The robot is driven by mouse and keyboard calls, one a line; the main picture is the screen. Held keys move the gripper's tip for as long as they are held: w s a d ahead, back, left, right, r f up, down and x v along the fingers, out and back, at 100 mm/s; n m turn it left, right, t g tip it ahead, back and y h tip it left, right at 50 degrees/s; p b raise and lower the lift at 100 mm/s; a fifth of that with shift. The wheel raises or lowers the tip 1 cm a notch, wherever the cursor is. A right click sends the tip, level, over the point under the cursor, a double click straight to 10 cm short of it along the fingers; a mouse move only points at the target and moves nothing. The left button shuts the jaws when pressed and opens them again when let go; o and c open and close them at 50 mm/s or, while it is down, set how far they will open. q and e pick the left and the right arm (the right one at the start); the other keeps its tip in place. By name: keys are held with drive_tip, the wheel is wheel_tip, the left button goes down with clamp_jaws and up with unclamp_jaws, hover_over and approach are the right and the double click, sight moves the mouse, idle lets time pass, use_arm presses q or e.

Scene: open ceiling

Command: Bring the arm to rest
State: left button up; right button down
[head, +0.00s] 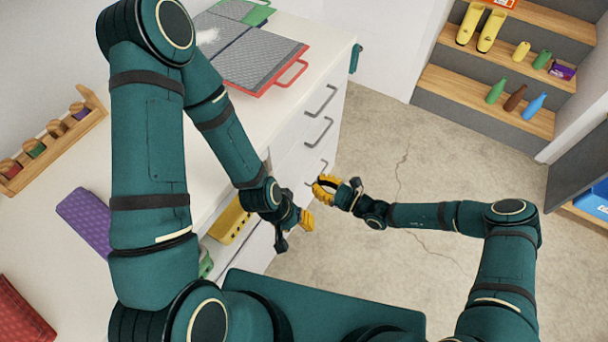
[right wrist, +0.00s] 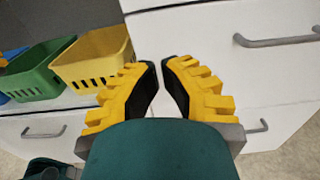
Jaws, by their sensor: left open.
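My left gripper (head: 300,221), with yellow finger pads, is open beside the white drawer cabinet's front, at the end of the arm from the left. No object shows in it. My right gripper (head: 325,187) is just above and right of it in the head view, near the drawer handles. In the right wrist view its two yellow-and-black fingers (right wrist: 162,70) lean toward each other with a narrow gap at the tips and nothing between them. I cannot tell whether that counts as open or shut.
The white drawer cabinet (right wrist: 215,40) has protruding handles (head: 319,130). Stepped wooden shelves (head: 480,103) stand at the back right; the floor between is clear.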

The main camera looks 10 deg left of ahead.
drive_tip(key=shift+v, duration=1.3)
drive_tip(key=s+d+f+n+g+h, duration=0.1)
drive_tip(key=s+d+n+g+h, duration=0.3)
drive_tip(key=s+n+g+h, duration=0.6)
drive_tip(key=s+d+r+n+t+h, duration=0.3)
drive_tip(key=s+d+r+n+t, duration=0.2)
drive_tip(key=d+n, duration=0.5)
drive_tip(key=shift+d+r+t, duration=0.3)
drive_tip(key=shift+r+t, duration=0.2)
drive_tip(key=shift+r, duration=0.45)
drive_tip(key=shift+s, duration=0.15)
